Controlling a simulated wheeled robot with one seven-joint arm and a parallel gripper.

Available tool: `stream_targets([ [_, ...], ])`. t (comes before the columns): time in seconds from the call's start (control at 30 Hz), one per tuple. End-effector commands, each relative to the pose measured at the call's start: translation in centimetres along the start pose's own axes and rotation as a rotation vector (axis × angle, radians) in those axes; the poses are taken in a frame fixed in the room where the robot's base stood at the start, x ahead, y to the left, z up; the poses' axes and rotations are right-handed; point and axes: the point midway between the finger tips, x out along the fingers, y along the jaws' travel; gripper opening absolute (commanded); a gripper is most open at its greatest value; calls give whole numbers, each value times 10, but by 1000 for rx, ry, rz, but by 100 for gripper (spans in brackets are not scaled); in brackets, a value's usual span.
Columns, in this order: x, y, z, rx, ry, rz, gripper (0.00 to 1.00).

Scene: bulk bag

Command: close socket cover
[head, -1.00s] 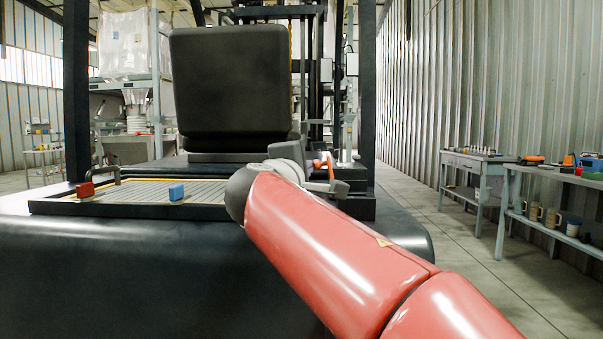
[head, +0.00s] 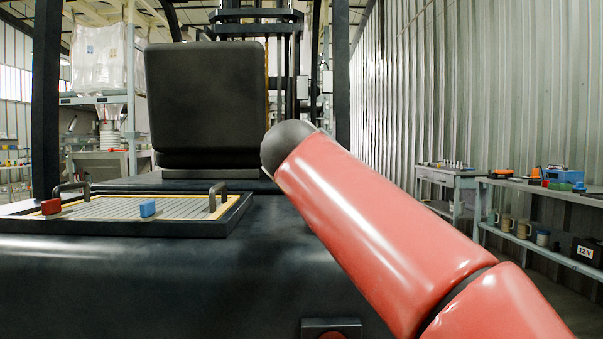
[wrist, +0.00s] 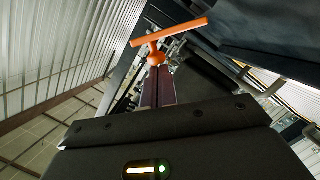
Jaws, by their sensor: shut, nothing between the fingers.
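My gripper (wrist: 157,76) shows in the wrist view as two dark fingers close together, with nothing seen between them. An orange T-shaped piece (wrist: 170,38) with a round knob stands just past the fingertips; I cannot tell whether it touches them. In the head view my red arm hides the gripper. A small dark box (head: 331,323) with a red part sits at the bottom edge of the head view, on the black vehicle body. It may be the socket, but it is cut off by the frame. I cannot make out a cover on it.
The black vehicle body (head: 170,270) fills the front. A dark seat back (head: 207,100) rises behind. Benches (head: 540,236) line the right wall, with floor beside them.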

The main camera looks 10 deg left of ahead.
Motion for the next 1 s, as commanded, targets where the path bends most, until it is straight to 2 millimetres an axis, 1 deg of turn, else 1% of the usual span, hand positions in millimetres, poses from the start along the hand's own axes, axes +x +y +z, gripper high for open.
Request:
stream_targets([
  [0.1, 2, 6, 9, 109, -2, -24, 0],
  [0.3, 6, 13, 22, 294, -2, -70, 0],
  [0.7, 11, 19, 45, 613, -1, -150, 0],
  [0.8, 12, 18, 49, 661, -2, -164, 0],
  [1.0, 13, 19, 54, 654, -1, -163, 0],
])
